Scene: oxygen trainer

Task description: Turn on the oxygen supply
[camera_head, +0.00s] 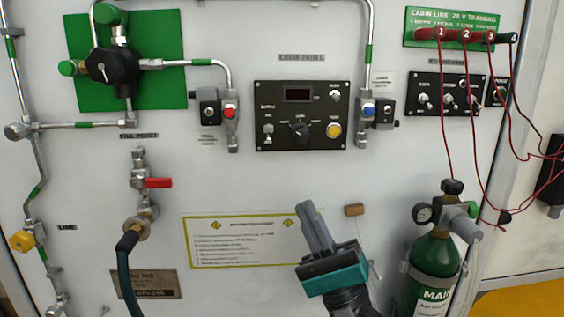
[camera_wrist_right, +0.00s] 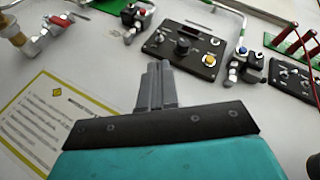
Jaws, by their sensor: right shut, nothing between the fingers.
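The black crew panel (camera_head: 301,115) is on the white wall, with a dark display, a centre knob (camera_head: 299,130), a toggle switch on its left and a yellow button (camera_head: 333,130). It also shows in the right wrist view (camera_wrist_right: 182,45). My right gripper (camera_head: 309,210) is shut and empty, below the panel and apart from it, in front of the yellow-edged instruction sheet's right end. In the right wrist view its fingers (camera_wrist_right: 157,70) point up toward the panel. A green oxygen cylinder (camera_head: 432,262) with a black top knob (camera_head: 453,187) stands at lower right. My left gripper is out of view.
A red-handled valve (camera_head: 157,183) and hose are at left, below a black regulator knob (camera_head: 111,66) on a green plate. Valves with red (camera_head: 229,112) and blue (camera_head: 368,109) buttons flank the panel. Red wires (camera_head: 474,140) hang at right, near the cylinder.

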